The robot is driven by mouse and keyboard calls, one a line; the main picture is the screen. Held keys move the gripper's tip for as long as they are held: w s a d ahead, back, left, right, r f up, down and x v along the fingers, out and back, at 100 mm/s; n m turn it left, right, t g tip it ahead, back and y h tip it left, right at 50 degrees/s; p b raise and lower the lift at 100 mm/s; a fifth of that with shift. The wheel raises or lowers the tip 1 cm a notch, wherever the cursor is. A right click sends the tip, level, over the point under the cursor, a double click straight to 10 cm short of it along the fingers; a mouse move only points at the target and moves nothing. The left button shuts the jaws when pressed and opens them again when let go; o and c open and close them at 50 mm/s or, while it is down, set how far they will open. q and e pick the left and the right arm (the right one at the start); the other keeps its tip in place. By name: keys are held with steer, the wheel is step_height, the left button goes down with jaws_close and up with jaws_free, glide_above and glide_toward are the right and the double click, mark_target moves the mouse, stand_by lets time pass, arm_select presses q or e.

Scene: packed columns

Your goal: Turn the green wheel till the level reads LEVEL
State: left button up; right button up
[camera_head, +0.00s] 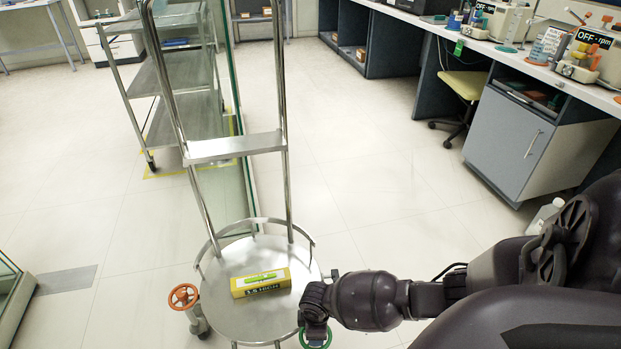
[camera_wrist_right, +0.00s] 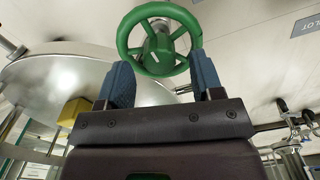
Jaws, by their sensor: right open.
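The green wheel (camera_head: 316,342) shows in part at the bottom of the head view, below my right gripper. In the right wrist view the whole green wheel (camera_wrist_right: 160,68) is seen, with its spokes and hub. My right gripper (camera_wrist_right: 160,58) is open, with its two blue fingers at the left and right of the wheel's lower part; I cannot tell whether they touch the rim. The level (camera_head: 261,282) is a yellow box with a green tube, on a round steel plate (camera_head: 225,315). Its label appears to read "1.5 HIGH". My left gripper is out of view.
An orange wheel (camera_head: 184,296) is on the plate's left side. Two upright steel posts with a crossbar (camera_head: 235,147) rise behind the level. A glass panel (camera_head: 236,130) and a steel cart (camera_head: 181,85) stand further back.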

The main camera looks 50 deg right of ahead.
steer(key=shift+f, duration=0.85)
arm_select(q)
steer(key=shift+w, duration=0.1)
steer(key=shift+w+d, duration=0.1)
arm_select(e)
steer(key=shift+w, duration=0.1)
steer(key=c, duration=0.9)
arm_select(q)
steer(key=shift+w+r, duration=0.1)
arm_select(e)
steer(key=shift+n, duration=0.3)
